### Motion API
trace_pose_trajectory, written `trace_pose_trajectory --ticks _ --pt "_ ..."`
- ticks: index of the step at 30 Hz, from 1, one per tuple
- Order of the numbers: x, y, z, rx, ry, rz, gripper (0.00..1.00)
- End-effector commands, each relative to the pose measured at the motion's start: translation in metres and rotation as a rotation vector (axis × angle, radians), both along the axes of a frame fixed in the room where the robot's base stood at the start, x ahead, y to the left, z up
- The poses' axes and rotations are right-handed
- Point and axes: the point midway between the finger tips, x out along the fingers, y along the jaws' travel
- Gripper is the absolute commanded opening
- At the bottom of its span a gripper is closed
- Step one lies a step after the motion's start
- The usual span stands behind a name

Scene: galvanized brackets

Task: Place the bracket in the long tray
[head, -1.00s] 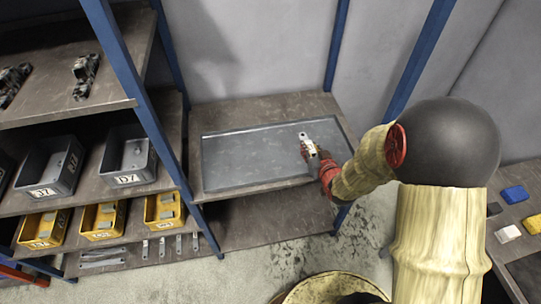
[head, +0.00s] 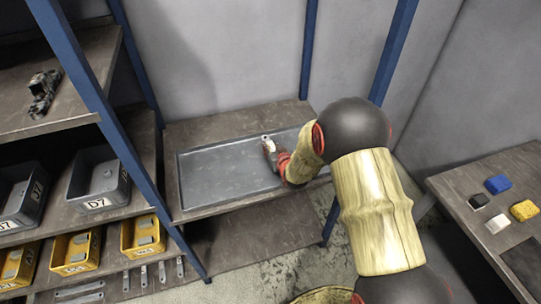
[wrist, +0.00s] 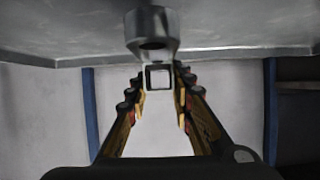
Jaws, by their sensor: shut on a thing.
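The long tray (head: 215,178) is a shallow grey metal tray lying on a shelf in the head view. My gripper (head: 271,152) is over its right half, shut on the bracket (head: 265,139), a small pale metal piece mostly hidden by the fingers. In the wrist view the bracket (wrist: 152,28) shows a rounded grey end with a dark hole, sticking out beyond my gripper (wrist: 158,78). The grey tray surface (wrist: 60,25) fills the top of that view. I cannot tell whether the bracket touches the tray.
Blue rack posts (head: 125,150) stand left of and behind the tray. Grey bins (head: 98,186) and yellow bins (head: 142,238) fill shelves at left, with flat metal strips (head: 144,275) below. A side table (head: 460,190) at right holds small coloured blocks. The tray's left half is clear.

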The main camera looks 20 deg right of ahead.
Motion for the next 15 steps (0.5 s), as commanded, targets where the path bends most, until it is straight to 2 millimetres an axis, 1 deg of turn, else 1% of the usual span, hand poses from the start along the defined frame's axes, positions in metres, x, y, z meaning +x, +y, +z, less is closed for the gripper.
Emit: trace_pose_trajectory --ticks 3,9,11,15 --pt "0.006 0.002 -0.006 0.000 -0.002 0.001 0.00" --pt "0.006 0.001 -0.035 0.000 -0.001 0.000 0.00" --pt "0.006 0.001 -0.038 0.000 -0.002 0.000 0.00" --pt "0.006 0.001 -0.035 0.000 -0.003 0.000 0.00"
